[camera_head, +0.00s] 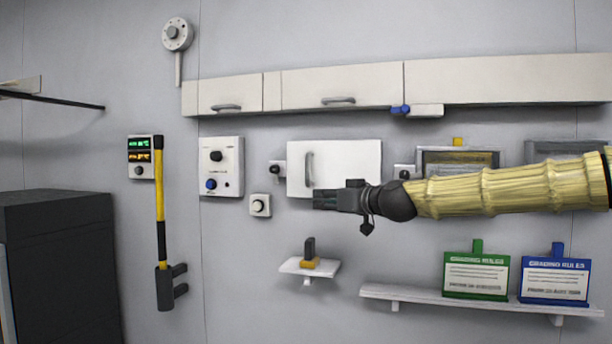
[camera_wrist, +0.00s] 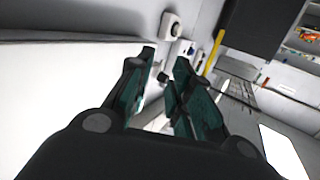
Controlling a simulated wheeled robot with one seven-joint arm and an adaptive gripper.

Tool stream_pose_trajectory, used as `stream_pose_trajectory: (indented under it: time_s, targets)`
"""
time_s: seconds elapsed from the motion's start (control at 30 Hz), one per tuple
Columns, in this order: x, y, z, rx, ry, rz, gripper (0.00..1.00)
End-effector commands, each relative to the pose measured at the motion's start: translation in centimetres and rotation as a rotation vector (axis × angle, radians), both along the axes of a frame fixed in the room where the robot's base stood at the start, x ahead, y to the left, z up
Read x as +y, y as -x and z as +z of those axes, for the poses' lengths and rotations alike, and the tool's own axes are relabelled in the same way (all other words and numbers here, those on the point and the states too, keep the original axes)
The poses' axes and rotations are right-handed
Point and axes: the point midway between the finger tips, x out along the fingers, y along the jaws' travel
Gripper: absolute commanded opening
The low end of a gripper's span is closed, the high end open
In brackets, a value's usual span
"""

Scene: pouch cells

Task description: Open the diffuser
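No label marks a diffuser, and I cannot tell which fixture it is. A round grey disc with a stem (camera_head: 177,35) is high on the wall at upper left. A white panel with an upright handle (camera_head: 309,169) is on the wall near the centre, apparently closed. My gripper (camera_head: 326,200) is in front of the panel's lower edge, pointing left, and hides part of it. Whether they touch is unclear. In the wrist view the two green-padded fingers of my gripper (camera_wrist: 164,62) stand apart with nothing seen between them.
A yellow-black pole with a forked end (camera_head: 160,220) hangs at left beside a display (camera_head: 141,157). A control box with knobs (camera_head: 220,167) and a small dial (camera_head: 260,205) are left of the panel. White cabinets (camera_head: 340,88) run above. A small shelf (camera_head: 291,268) is below. A dark cabinet (camera_head: 60,270) stands lower left.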

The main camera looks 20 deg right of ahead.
Motion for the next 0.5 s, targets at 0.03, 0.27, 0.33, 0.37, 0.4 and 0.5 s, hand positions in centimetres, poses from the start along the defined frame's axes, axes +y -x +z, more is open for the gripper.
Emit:
stream_pose_trajectory:
  time_s: [0.03, 0.27, 0.33, 0.37, 0.4, 0.5]
  targets:
    - [-0.8, 0.5, 2.6, -0.033, -0.006, 0.000, 0.21]
    - [-2.2, 1.5, 7.2, -0.097, -0.006, 0.005, 0.21]
    - [-2.0, 1.3, 7.4, -0.099, -0.006, 0.006, 0.21]
    - [-1.9, 1.1, 7.4, -0.098, -0.006, 0.006, 0.21]
    - [-1.8, 0.9, 7.3, -0.098, -0.007, 0.007, 0.21]
    - [-1.5, 0.2, 7.3, -0.097, -0.006, 0.007, 0.21]
